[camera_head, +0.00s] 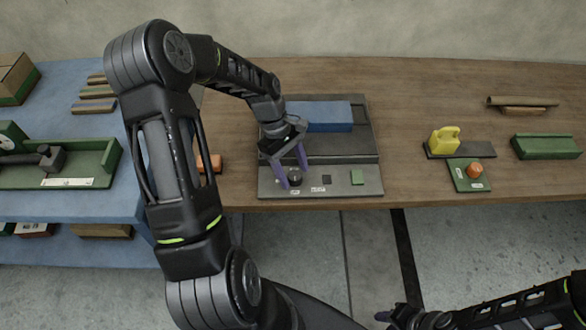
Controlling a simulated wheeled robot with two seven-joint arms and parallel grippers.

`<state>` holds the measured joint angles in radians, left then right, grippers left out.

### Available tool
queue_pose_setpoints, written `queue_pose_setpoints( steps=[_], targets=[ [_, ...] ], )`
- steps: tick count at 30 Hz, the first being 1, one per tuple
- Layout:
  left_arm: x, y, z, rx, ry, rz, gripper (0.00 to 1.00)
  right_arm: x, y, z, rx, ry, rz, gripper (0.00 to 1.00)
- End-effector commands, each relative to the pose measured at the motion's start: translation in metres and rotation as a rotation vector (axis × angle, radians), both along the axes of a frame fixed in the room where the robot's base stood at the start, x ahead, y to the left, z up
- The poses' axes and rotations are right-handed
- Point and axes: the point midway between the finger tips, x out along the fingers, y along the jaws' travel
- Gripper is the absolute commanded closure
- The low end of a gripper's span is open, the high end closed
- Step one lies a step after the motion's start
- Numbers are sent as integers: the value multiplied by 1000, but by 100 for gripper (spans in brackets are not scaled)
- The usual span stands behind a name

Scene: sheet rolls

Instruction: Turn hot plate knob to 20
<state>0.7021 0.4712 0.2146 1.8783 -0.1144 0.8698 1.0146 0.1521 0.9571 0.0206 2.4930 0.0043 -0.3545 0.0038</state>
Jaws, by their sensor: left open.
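The hot plate (362,143) is a dark grey flat unit on the wooden table, with a lighter front panel. A black round knob (295,176) sits at the left of that panel. My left gripper (289,174) reaches down over the panel with its two purple fingers apart. One fingertip is at the left of the knob and the other is above its right side; I cannot tell whether they touch it. The knob's setting is too small to read. My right gripper (390,316) is at the bottom edge, low in front of the table, and its jaws are unclear.
A blue block (330,116) lies on the back of the hot plate. A yellow jug (444,139), an orange knob (474,170) and a green block (545,147) are at right. A green tray (104,165) is at left.

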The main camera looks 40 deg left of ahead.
Motion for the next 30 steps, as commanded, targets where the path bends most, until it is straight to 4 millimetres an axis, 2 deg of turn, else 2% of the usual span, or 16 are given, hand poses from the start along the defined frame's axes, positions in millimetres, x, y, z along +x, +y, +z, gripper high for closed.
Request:
queue_pose_setpoints(
  steps=[8,27,30],
  targets=[
    [0,0,-1,0,0,0,44,0,0,0,0,0,0,67],
    [0,0,-1,1,-1,0,96,0,0,0,0,0,0,67],
    [0,0,-1,1,-1,0,100,0,0,0,0,0,0,67]
  ],
)
